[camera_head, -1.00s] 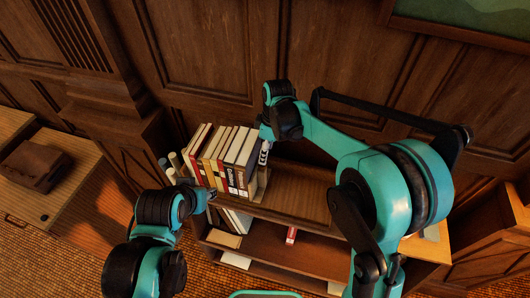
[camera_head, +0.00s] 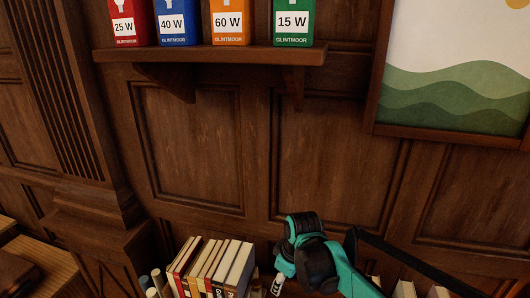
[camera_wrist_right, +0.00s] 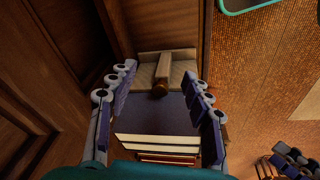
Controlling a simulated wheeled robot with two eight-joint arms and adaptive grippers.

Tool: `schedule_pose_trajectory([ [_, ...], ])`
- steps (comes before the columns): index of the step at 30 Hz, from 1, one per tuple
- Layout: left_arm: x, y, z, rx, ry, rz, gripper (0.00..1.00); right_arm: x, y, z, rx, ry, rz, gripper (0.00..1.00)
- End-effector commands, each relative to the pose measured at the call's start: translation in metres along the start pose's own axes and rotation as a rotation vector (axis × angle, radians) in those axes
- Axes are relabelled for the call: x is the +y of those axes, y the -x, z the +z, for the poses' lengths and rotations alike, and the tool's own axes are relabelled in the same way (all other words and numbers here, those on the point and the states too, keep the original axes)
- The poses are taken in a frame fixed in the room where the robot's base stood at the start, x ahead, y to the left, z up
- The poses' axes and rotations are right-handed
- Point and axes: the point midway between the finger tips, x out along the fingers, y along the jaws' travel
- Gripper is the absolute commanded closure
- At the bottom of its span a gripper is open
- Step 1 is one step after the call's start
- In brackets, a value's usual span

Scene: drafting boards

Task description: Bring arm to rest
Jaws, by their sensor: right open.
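My right arm shows at the bottom of the head view, with its gripper (camera_head: 277,286) pointing down at the right end of a row of books (camera_head: 212,268). In the right wrist view the right gripper (camera_wrist_right: 160,105) is open, its two blue-padded fingers spread wide. Between and beyond the fingers are a dark book cover (camera_wrist_right: 165,112) and a pale wooden piece with a dark round end (camera_wrist_right: 163,72). I cannot tell whether the fingers touch the books. What looks like my left gripper (camera_wrist_right: 288,160) shows in the lower right corner of that view; its jaws are unclear.
A wall shelf (camera_head: 215,56) holds bulb boxes marked 25 W, 40 W (camera_head: 177,22), 60 W and 15 W. A framed picture (camera_head: 455,95) hangs at the right. Rolled tubes (camera_head: 155,282) stand left of the books. Wood panelling fills the back.

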Motion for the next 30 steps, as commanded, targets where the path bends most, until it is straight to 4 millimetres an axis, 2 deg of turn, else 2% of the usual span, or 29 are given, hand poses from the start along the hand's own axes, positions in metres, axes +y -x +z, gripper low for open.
schedule_pose_trajectory([
  [1,0.0,-0.02,0.015,0.0,0.0,0.0,0.63,-0.004,-0.012,0.021,0.015,-0.064,0.026,0.5],
  [8,0.0,-0.066,0.047,0.0,0.0,0.0,0.63,-0.021,-0.033,0.097,0.109,-0.371,0.14,0.5],
  [12,0.0,-0.094,0.067,0.0,0.0,0.0,0.63,-0.035,-0.056,0.143,0.177,-0.553,0.203,0.5],
  [18,0.0,-0.127,0.091,0.0,0.0,0.0,0.63,-0.055,-0.094,0.195,0.274,-0.775,0.272,0.5],
  [24,0.0,-0.14,0.1,0.0,0.0,0.0,0.63,-0.063,-0.113,0.219,0.331,-0.886,0.304,0.5],
  [30,0.0,-0.141,0.1,0.0,0.0,0.0,0.63,-0.064,-0.115,0.221,0.338,-0.901,0.308,0.5],
])
